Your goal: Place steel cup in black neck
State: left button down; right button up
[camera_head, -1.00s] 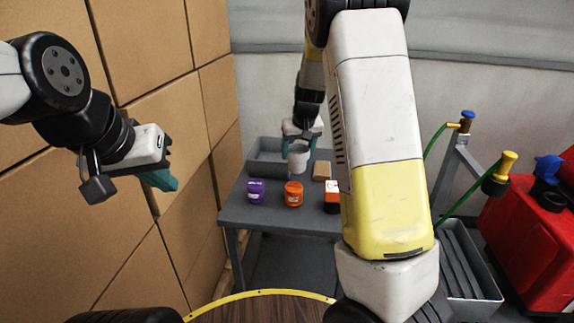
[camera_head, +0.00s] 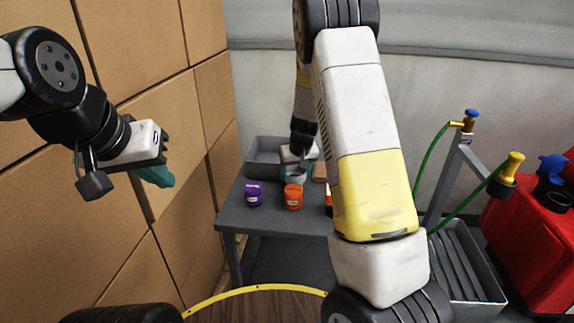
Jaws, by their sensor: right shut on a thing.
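A small grey cup (camera_head: 293,173), which I take for the steel cup, is at the back of the grey table. My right gripper (camera_head: 297,160) is down at it and shut on it; the fingers are small and partly hidden. I cannot tell whether the cup still touches the table. The black neck (camera_head: 547,196) is on top of the red tank at the far right, with a blue cap (camera_head: 552,168) at it. My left gripper (camera_head: 158,176), with teal fingers, hangs in the air at left, seen side-on; its opening is not clear.
A purple jar (camera_head: 254,194) and an orange jar (camera_head: 293,197) stand on the grey table (camera_head: 262,217) in front of the cup. A grey bin (camera_head: 262,155) is behind. My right arm hides the table's right side. Taps with green hoses (camera_head: 433,150) stand before the red tank (camera_head: 530,250).

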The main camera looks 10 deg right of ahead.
jog(key=o, duration=1.5)
jog(key=shift+f, duration=0.1)
